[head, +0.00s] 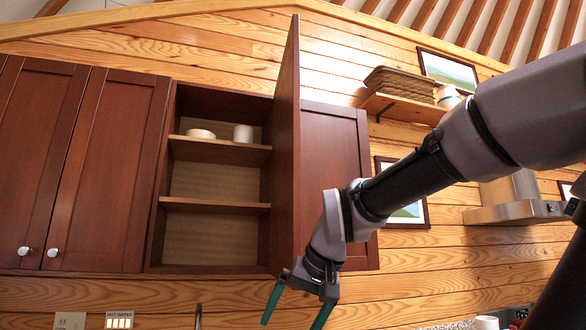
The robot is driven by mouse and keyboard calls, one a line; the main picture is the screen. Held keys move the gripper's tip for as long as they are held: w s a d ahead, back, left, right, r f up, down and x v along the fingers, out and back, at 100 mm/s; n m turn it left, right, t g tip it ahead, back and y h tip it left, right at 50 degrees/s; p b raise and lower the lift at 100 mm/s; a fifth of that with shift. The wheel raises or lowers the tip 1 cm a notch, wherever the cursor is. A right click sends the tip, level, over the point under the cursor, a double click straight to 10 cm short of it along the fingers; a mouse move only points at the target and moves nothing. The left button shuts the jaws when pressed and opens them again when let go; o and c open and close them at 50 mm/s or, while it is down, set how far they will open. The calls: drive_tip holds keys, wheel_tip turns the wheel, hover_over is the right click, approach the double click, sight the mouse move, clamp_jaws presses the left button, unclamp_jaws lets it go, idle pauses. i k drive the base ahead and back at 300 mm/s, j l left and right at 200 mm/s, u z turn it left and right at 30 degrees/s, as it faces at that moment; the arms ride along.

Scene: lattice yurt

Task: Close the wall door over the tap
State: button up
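The wall cabinet stands open, and its dark red-brown door (288,150) swings out toward me, seen nearly edge-on. The open cabinet (215,180) shows two shelves; a pale bowl (200,133) and a white cup (243,133) stand on the upper one. My gripper (296,308) hangs just below the door's lower end, its two green fingers spread apart with nothing between them. I cannot tell whether my gripper touches the door. Only the top of what may be the tap (198,316) shows at the bottom edge.
Shut cabinet doors with white knobs (52,252) are at the left, and another shut door (335,160) is behind the open one. A shelf with baskets (400,85), framed pictures (447,70) and a range hood (515,200) are at the right, partly behind my arm.

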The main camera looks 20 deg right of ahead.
sight(286, 203)
drive_tip(key=k+l+u, duration=0.1)
drive_tip(key=l, duration=0.25)
drive_tip(key=k+l, duration=0.1)
drive_tip(key=l, duration=0.25)
drive_tip(key=k+l+u, duration=0.15)
drive_tip(key=l, duration=0.25)
drive_tip(key=k+l, duration=0.1)
drive_tip(key=l, duration=0.2)
drive_tip(key=k, duration=0.5)
drive_tip(key=l+u, duration=0.05)
